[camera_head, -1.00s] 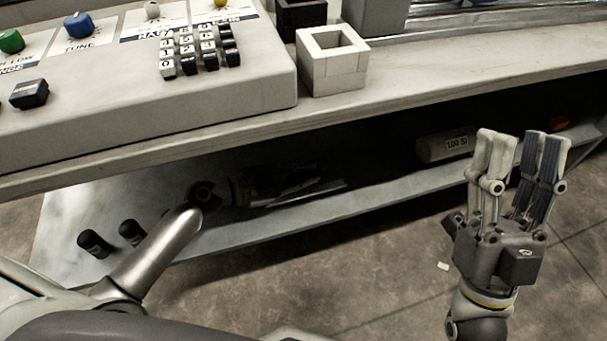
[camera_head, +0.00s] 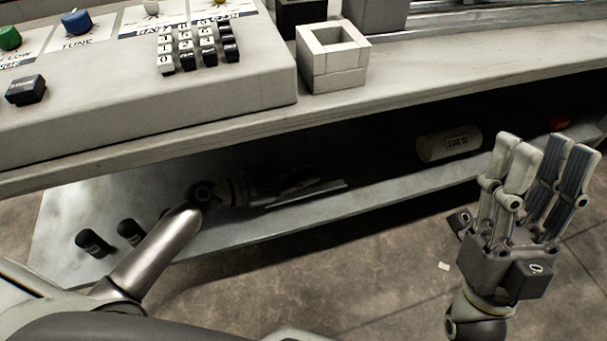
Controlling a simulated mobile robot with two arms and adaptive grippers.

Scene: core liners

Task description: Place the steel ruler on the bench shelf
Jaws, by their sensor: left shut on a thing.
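The steel ruler (camera_head: 318,192) shows as a thin pale strip low over the bench shelf (camera_head: 385,190), in the shade under the worktop. My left gripper (camera_head: 285,190) reaches in under the worktop from the left and is shut on the ruler. Its fingers are dark and partly lost in shadow. I cannot tell whether the ruler touches the shelf. My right gripper (camera_head: 546,152) is upright in front of the bench at the right, open and empty, with its fingers apart.
A pale cylinder (camera_head: 449,143) with a label lies on the shelf to the right. Two dark round pieces (camera_head: 93,243) stand at the shelf's left end. The worktop (camera_head: 430,80) overhangs the shelf and carries a control box (camera_head: 120,110) and a hollow block (camera_head: 333,70).

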